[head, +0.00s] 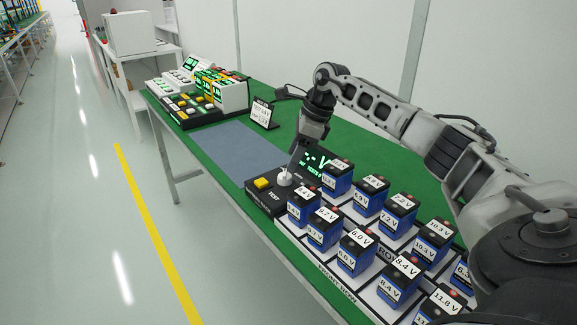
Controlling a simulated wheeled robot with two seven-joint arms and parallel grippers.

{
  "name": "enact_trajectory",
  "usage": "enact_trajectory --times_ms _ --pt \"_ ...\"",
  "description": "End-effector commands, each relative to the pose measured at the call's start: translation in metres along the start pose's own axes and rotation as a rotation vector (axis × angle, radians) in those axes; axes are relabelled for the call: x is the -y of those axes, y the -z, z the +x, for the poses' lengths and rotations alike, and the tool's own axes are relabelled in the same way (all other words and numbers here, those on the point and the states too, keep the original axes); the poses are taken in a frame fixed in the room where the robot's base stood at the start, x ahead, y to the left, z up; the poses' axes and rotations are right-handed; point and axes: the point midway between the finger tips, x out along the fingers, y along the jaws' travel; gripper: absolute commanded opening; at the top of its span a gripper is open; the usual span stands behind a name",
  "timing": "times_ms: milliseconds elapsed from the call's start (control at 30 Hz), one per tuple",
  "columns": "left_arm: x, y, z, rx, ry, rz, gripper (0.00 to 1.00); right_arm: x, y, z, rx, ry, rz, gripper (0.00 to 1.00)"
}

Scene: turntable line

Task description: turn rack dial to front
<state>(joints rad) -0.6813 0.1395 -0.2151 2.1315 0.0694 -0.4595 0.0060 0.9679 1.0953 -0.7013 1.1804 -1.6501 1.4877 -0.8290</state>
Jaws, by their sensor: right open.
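A white round dial (285,179) sits on top of a black test box (263,197) with a yellow button (263,183) and a "TEST" label. My right gripper (290,168) points down at the dial from above, its fingertips at or just over the knob. It is open; whether it touches the knob I cannot tell. The dial's pointer direction is too small to read. The rack (321,268) beside it holds rows of blue and black batteries with voltage labels, and its near edge is lettered, seemingly "FRONT ROW". My left gripper is not in view.
A green-lit display (313,160) stands behind the test box, close to my gripper. A blue-grey mat (232,143) lies clear on the green table (285,112). A small sign (262,113) and a tray of coloured blocks (190,118) stand farther back.

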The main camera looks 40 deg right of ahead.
Motion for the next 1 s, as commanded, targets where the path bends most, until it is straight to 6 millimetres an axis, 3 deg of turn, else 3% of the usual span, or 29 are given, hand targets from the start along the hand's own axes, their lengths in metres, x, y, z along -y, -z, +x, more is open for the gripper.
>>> enact_trajectory --times_ms 200,433,633,1000 --pt "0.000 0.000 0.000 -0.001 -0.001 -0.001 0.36 0.001 -0.001 -0.057 0.003 0.004 0.000 0.55" --pt "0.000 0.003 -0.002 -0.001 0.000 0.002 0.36 0.000 -0.001 -0.097 0.002 0.002 -0.001 0.55" --pt "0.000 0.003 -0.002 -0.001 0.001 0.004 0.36 0.000 -0.001 -0.110 0.001 0.000 -0.001 0.55" --pt "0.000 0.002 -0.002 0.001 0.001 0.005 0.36 0.000 0.000 -0.110 0.000 0.000 -0.001 0.55"
